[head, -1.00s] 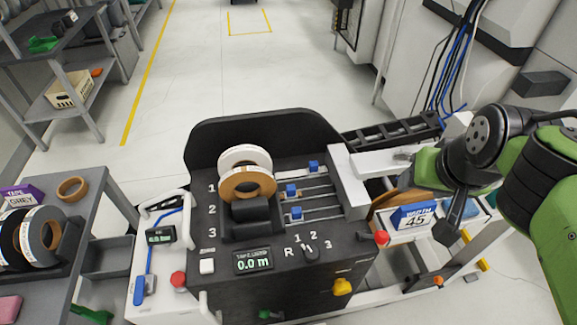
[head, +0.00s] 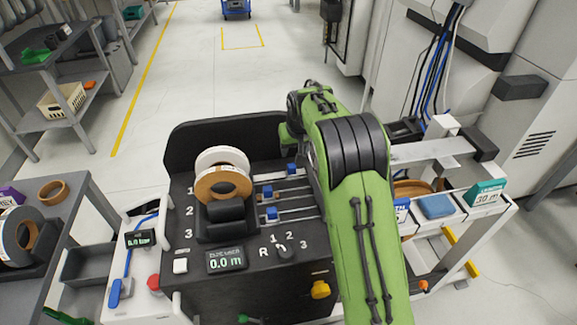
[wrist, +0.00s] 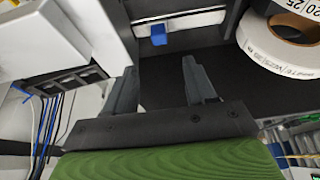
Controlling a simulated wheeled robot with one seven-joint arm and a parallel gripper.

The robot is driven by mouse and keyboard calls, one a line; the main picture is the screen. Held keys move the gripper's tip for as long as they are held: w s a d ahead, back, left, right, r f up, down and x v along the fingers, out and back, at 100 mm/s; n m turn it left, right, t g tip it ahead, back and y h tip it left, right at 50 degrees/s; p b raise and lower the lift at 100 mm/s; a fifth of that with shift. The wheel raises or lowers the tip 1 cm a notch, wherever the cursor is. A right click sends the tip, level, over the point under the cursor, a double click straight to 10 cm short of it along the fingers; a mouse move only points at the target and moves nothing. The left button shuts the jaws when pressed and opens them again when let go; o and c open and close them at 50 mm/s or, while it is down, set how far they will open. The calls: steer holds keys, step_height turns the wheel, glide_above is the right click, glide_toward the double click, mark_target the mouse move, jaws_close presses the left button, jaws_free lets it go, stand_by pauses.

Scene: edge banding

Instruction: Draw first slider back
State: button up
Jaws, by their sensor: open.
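The first slider, a small blue block (head: 291,168), sits on the rail furthest back on the black machine (head: 250,290), level with number 1. The second blue slider (head: 267,191) and third blue slider (head: 272,213) sit on the rails nearer me, a little further left. My gripper shows in the wrist view (wrist: 159,68), open with nothing between its two dark fingers. Ahead of the fingertips is a blue slider (wrist: 158,36) on a pale rail, apart from them. In the head view my green arm hides the gripper and the right ends of the rails.
A white tape roll (head: 222,157) and a brown tape roll (head: 222,183) stand left of the sliders. A selector knob (head: 283,251) and a display (head: 226,260) are on the front panel. A side table (head: 75,225) with rolls stands at left.

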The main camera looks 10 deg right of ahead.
mark_target(292, 165)
steer(key=b+x, duration=0.1)
steer(key=x, duration=1)
steer(key=shift+w+d+f, duration=0.1)
steer(key=shift+f, duration=0.3)
steer(key=shift+c, duration=0.3)
jaws_close()
